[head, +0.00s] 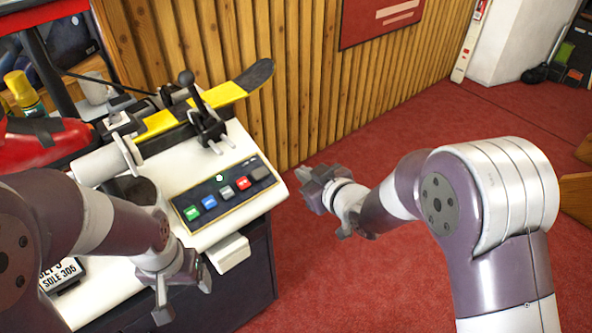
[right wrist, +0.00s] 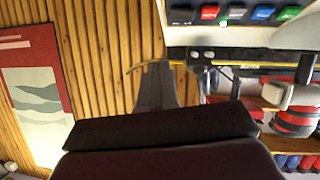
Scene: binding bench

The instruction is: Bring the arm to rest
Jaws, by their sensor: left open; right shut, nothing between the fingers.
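My left gripper (head: 182,284) hangs low over the front edge of the white-topped bench (head: 262,208) in the head view. Its jaws are open and nothing shows in them. My right gripper (head: 314,184) is held out over the red floor, just right of the bench corner. Its dark fingers are shut and empty. In the right wrist view the fingers (right wrist: 156,88) point toward the wood-slat wall, apart from the bench.
The bench carries a button panel (head: 228,192) and a yellow and black ski (head: 222,95) in a clamp with a lever (head: 200,112). A label block (head: 62,275) lies at the lower left. Red floor (head: 350,275) right of the bench is clear.

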